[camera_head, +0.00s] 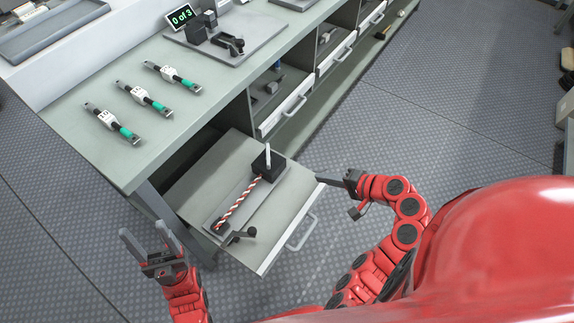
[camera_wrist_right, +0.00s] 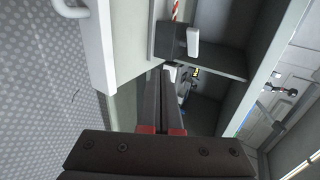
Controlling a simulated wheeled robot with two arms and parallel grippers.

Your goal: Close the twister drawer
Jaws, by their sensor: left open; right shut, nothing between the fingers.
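The twister drawer (camera_head: 262,213) is pulled out below the workbench in the head view. It carries a red-and-white striped twisted rod (camera_head: 236,204), a black block (camera_head: 269,164) and a small black crank (camera_head: 238,236). Its handle (camera_head: 301,232) is on the front panel, and a white handle also shows in the right wrist view (camera_wrist_right: 72,8). My right gripper (camera_head: 320,180) is shut and empty, with its tips beside the drawer's right corner; I cannot tell whether they touch it. My left gripper (camera_head: 146,232) is open and empty, left of the drawer.
Several fuse-like testers with green ends (camera_head: 146,98) lie on the workbench (camera_head: 75,98). A device with a "0 of 3" display (camera_head: 180,17) stands at the back. Other drawers (camera_head: 285,106) are along the bench to the right.

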